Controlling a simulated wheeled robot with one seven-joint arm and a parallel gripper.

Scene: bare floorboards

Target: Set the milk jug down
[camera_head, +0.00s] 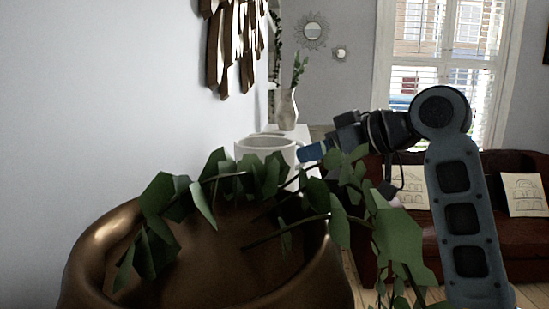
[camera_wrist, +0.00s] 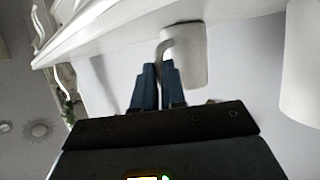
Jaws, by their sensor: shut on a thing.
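The milk jug (camera_wrist: 188,62) is a plain white vessel in the wrist view, with a curved white handle. My gripper (camera_wrist: 160,72) has its two dark blue fingers closed together at this handle. The jug's flat end is close to the white surface (camera_wrist: 110,35); I cannot tell whether they touch. In the head view, my gripper (camera_head: 310,152) reaches left to the right side of a white round vessel (camera_head: 262,146), partly behind leaves. I cannot tell whether this vessel is the jug.
A larger white cylinder (camera_wrist: 302,65) stands beside the jug. A white vase (camera_head: 288,110) with a plant stands farther back. A bronze pot (camera_head: 190,260) with trailing leaves fills the near foreground. A dark red sofa (camera_head: 480,240) is at the right.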

